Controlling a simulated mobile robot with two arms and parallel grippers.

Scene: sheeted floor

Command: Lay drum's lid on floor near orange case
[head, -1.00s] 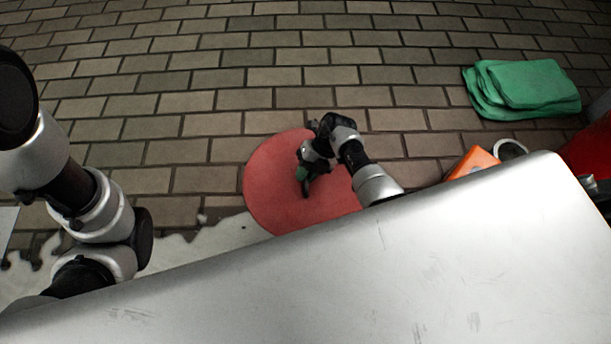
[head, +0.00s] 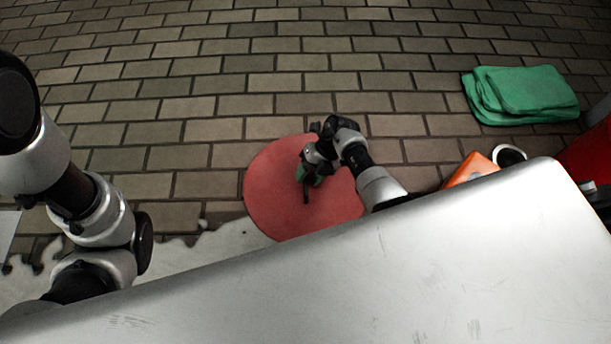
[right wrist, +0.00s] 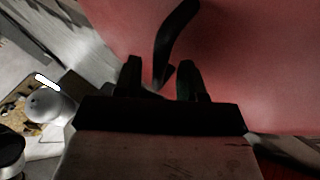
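The drum's lid is a flat red disc (head: 280,195) low in the middle of the head view. My silver body part hides its lower edge. The lid fills much of the right wrist view (right wrist: 250,70), with a black curved handle (right wrist: 172,35) on it. My right gripper (right wrist: 160,80) is over the lid at this handle. Its two fingers stand apart, with the handle's end between them and a gap showing. I cannot tell whether the lid lies flat on the floor. The orange case (head: 470,169) is right of the lid, partly hidden. My left gripper is out of view.
A folded green cloth (head: 525,92) lies at the upper right. A grey-white ring-shaped thing (head: 509,155) is beside the case. A red object (head: 590,160) stands at the right edge. A pale ragged sheet (head: 200,252) lies at lower left. The brick floor behind the lid is clear.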

